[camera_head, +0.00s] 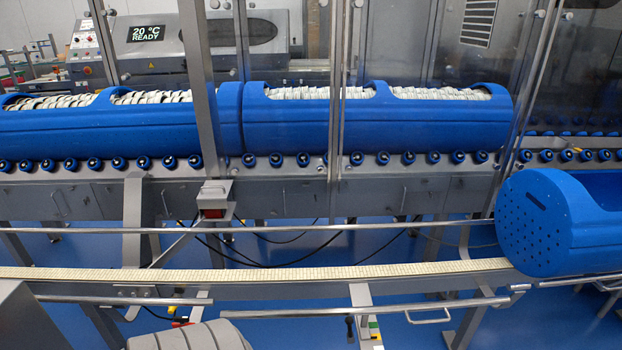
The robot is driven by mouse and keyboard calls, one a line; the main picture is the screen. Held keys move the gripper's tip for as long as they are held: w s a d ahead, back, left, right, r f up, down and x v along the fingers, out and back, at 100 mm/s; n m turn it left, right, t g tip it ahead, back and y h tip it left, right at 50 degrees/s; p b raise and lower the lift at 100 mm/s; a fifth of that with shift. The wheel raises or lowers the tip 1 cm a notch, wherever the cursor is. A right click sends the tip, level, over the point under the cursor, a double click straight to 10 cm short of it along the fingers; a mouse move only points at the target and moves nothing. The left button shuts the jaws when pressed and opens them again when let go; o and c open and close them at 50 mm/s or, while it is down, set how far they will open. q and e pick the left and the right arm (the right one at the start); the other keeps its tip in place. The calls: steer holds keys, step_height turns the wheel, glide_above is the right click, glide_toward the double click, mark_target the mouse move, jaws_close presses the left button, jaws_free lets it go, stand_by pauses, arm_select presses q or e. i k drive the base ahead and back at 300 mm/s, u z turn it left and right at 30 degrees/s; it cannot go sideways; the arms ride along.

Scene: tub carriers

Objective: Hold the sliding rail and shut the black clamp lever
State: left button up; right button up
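A thin metal rail (365,307) runs along the near side of the beige conveyor belt (300,273), in the lower middle. It looks like the sliding rail, but I cannot be sure. Its left end lies close to the end of another rail section (120,300), and its right end is near a short section on the right. A small black part (349,326) hangs under the rail beside a metal post. It may be the black clamp lever, but it is too small to tell whether it is open or shut. Neither of my grippers is in view.
A blue perforated tub (545,225) lies at the belt's right end. Two filled blue tubs (375,122) lie on rollers behind metal posts. A second long rail (300,228) runs behind the belt. A metal loop handle (428,319) hangs below the front rail. Blue floor shows beneath.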

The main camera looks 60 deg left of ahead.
mark_target(349, 320)
steer(key=u, duration=1)
steer(key=k, duration=1.3)
steer(key=z, duration=0.8)
steer(key=i, duration=1)
steer(key=u, duration=0.4)
steer(key=i, duration=0.95)
steer(key=u, duration=1.05)
steer(key=i, duration=0.45)
steer(key=u, duration=0.4)
